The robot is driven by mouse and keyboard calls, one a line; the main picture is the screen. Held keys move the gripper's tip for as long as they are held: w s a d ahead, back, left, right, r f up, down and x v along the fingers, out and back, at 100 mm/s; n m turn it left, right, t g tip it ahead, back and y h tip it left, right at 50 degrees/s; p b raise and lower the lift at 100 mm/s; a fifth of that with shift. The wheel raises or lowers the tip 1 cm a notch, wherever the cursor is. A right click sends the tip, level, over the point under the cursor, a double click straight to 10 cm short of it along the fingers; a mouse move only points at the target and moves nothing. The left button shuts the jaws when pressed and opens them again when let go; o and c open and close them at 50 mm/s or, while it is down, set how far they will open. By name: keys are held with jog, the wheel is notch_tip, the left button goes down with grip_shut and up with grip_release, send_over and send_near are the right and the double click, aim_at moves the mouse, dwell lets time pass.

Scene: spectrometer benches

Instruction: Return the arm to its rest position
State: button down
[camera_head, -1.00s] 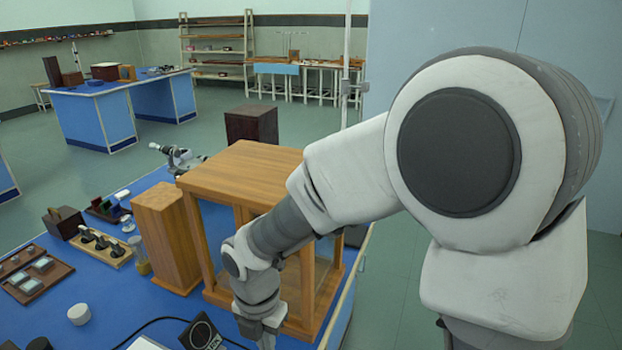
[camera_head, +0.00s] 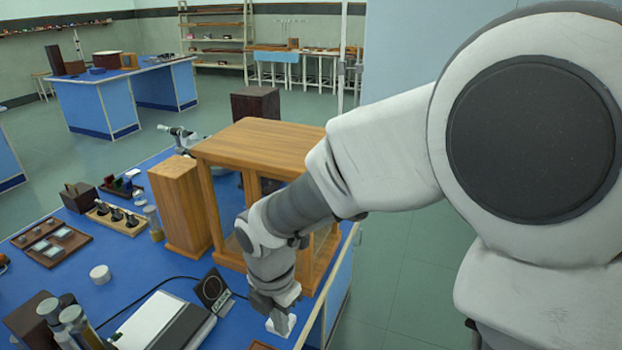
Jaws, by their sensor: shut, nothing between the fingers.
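My arm reaches in from the right, its large white and grey shoulder filling the right side of the view. It bends down over the near right edge of the blue bench (camera_head: 120,283). My gripper (camera_head: 280,322) points downward at the end, shut and empty. It is in front of the wooden case with open or glazed sides (camera_head: 262,139), low near the bench's right edge. I cannot tell how far the fingertips are above the bench top. My forearm hides part of the case.
A tall wooden block (camera_head: 180,205) stands left of the case. A small black dial device (camera_head: 212,290) with a cable sits left of my gripper. Floor right of the bench is clear.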

jog(key=s+d+r+m+t, duration=0.2)
jog(key=s+d+r+m, duration=0.2)
jog(key=d+r+m, duration=0.4)
jog(key=s+d+r+m+t, duration=0.3)
jog(key=d+r+m, duration=0.5)
jog(key=m, duration=1.2)
jog(key=shift+s+d+m, duration=0.3)
jog(key=shift+s+d, duration=0.55)
jog(key=shift+d, duration=0.9)
